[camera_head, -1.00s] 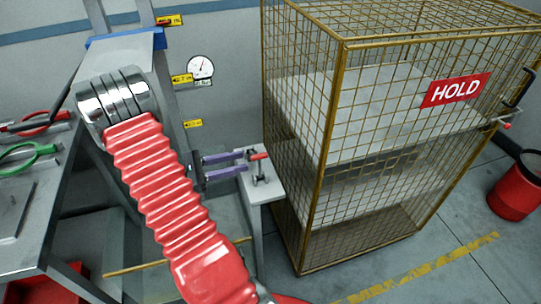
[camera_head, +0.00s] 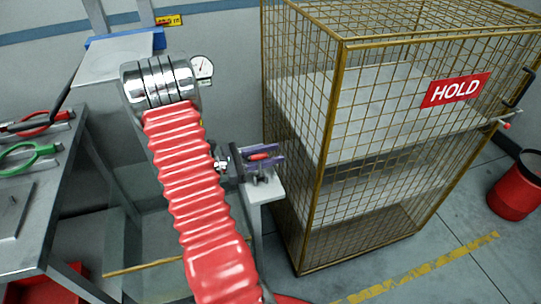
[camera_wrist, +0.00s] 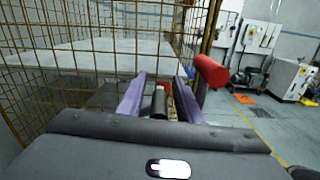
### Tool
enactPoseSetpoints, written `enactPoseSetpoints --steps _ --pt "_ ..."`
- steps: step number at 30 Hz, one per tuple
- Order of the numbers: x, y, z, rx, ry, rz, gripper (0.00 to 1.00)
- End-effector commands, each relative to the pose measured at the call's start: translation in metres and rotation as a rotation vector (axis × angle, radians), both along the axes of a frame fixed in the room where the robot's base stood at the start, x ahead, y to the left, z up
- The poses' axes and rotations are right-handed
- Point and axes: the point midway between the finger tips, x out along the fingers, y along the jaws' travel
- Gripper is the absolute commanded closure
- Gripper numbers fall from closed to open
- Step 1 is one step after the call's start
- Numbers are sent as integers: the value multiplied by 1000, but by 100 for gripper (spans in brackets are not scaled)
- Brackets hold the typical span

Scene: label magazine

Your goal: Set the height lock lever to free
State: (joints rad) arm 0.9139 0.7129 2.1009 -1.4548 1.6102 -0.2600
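The height lock lever has a red grip (camera_head: 260,156) and dark metal parts, and it stands on a small pale ledge (camera_head: 262,190) beside the cage. My gripper (camera_head: 279,154) reaches over this ledge, its two purple fingers apart around the lever in the head view. In the wrist view, a black cylindrical part (camera_wrist: 159,103) shows between the open fingers (camera_wrist: 161,78). I cannot tell whether a finger touches the lever.
A yellow wire cage (camera_head: 335,130) with a red HOLD sign (camera_head: 456,90) stands close to the right of the ledge. A workbench (camera_head: 60,190) with red and green pliers (camera_head: 28,152) is at the left. A red bin (camera_head: 514,190) stands far right.

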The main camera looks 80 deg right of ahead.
Motion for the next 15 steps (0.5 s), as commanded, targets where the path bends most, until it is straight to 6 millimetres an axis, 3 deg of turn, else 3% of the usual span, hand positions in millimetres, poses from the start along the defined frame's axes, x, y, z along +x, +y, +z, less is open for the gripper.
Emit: enactPoseSetpoints --steps 5,15 --pt "0 0 0 0 0 1 67" --pt "1 0 0 0 0 1 91"
